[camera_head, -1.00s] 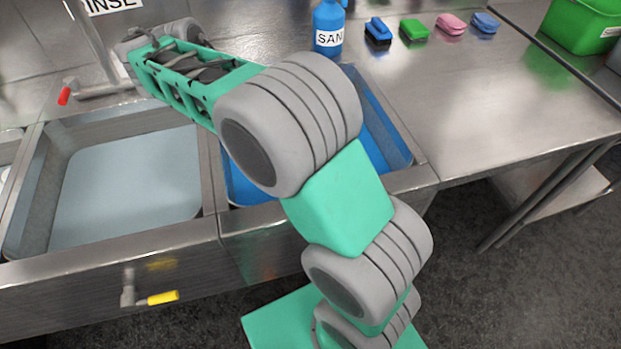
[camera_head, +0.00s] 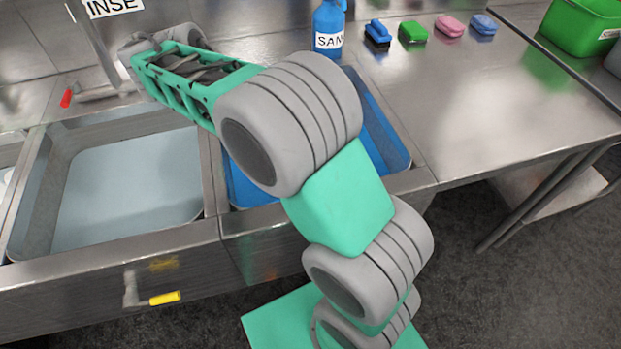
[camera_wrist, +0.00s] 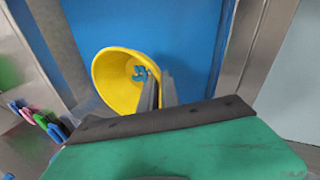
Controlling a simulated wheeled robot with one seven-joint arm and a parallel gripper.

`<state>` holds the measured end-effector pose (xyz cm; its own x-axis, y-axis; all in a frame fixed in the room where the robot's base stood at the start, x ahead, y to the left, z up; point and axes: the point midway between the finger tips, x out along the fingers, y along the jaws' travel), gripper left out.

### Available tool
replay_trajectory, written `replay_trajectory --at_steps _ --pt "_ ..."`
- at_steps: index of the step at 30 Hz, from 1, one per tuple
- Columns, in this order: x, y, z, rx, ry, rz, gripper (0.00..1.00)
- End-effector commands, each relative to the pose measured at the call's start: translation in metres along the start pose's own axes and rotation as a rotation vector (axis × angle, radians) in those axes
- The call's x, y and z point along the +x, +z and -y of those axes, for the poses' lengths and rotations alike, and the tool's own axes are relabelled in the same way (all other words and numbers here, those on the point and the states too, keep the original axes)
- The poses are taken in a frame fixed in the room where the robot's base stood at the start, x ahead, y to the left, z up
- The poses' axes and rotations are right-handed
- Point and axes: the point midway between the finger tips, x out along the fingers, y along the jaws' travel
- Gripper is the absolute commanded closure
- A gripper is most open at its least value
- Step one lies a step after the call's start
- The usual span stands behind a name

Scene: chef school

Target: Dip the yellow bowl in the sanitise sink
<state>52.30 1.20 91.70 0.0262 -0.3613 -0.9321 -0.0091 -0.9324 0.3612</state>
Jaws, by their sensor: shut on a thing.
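The yellow bowl (camera_wrist: 110,82) shows in the wrist view, tilted with its open side facing the camera. My gripper (camera_wrist: 155,88) is shut on the bowl's right-hand side. Behind them in the wrist view is the blue interior of the sanitise sink (camera_wrist: 190,35). I cannot tell how deep the bowl is or whether it touches the liquid. In the head view, the blue sink (camera_head: 388,140) is partly covered by my arm. The gripper and bowl are hidden there.
The rinse sink (camera_head: 130,185) with pale water lies left of the blue one. A blue spray bottle (camera_head: 328,25) stands behind the sinks. The right counter's front is clear.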

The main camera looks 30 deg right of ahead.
Motion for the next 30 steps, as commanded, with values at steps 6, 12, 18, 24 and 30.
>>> replay_trajectory --at_steps 6,12,18,24,30 --pt "0.001 0.001 -0.003 0.001 0.0 0.0 1.0" --pt "-0.002 0.0 0.0 0.0 0.001 0.0 1.0" --pt "-0.005 -0.002 0.008 0.001 0.0 -0.001 1.0" --pt "-0.004 -0.002 0.009 0.002 0.0 -0.001 1.0" --pt "-0.002 -0.001 0.003 0.003 0.001 0.0 1.0"
